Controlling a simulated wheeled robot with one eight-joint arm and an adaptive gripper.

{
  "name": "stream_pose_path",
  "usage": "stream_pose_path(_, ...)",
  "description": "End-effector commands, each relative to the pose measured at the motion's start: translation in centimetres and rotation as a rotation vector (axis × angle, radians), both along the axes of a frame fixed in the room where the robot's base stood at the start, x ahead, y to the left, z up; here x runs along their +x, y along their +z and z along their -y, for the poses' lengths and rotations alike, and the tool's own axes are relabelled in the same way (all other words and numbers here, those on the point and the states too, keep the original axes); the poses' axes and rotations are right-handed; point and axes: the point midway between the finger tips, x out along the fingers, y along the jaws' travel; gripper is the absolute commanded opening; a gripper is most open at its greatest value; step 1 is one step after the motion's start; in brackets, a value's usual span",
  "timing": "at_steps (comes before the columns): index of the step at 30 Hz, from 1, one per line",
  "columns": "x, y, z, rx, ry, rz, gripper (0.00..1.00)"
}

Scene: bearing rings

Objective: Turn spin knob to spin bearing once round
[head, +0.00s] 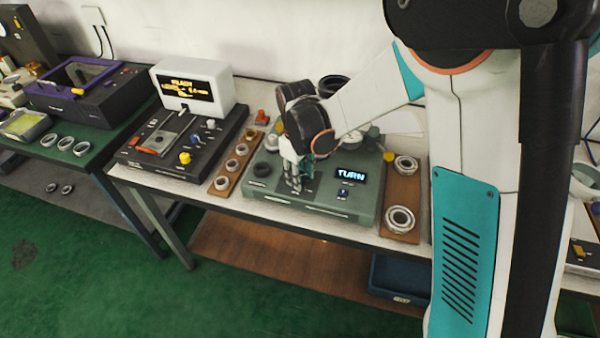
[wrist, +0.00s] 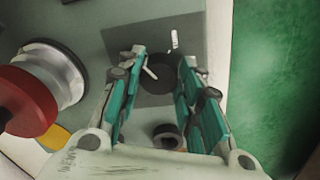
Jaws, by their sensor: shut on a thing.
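The green-grey station (head: 310,205) stands mid-bench with a small screen (head: 352,174) that reads "TURN". My gripper (head: 296,187) points down onto its top, left of the screen. In the wrist view my gripper (wrist: 163,70) has its teal fingers on either side of a dark round knob (wrist: 158,76), shut on it. A pale line shows on the knob and a white mark (wrist: 175,39) on the panel beyond. In the head view the fingers hide the knob. A silver round part (wrist: 58,72) with a red end (wrist: 27,100) shows at left; I cannot tell whether it holds the bearing.
A dark ring (head: 262,170) sits left of my gripper, also in the wrist view (wrist: 167,134). Wooden boards with bearing rings lie left (head: 229,172) and right (head: 401,208). A black machine (head: 180,150) with a white display stands further left. A dark blue bin (head: 400,280) sits below.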

Motion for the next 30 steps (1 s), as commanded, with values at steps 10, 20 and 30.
stream_pose_path(10, -0.02, 0.01, -0.14, 0.0, -0.328, 0.0, 0.09)
stream_pose_path(20, -0.02, 0.02, -0.24, 0.0, -0.642, 0.0, 0.09)
stream_pose_path(30, 0.05, 0.01, -0.33, 0.0, -0.931, 0.0, 0.09)
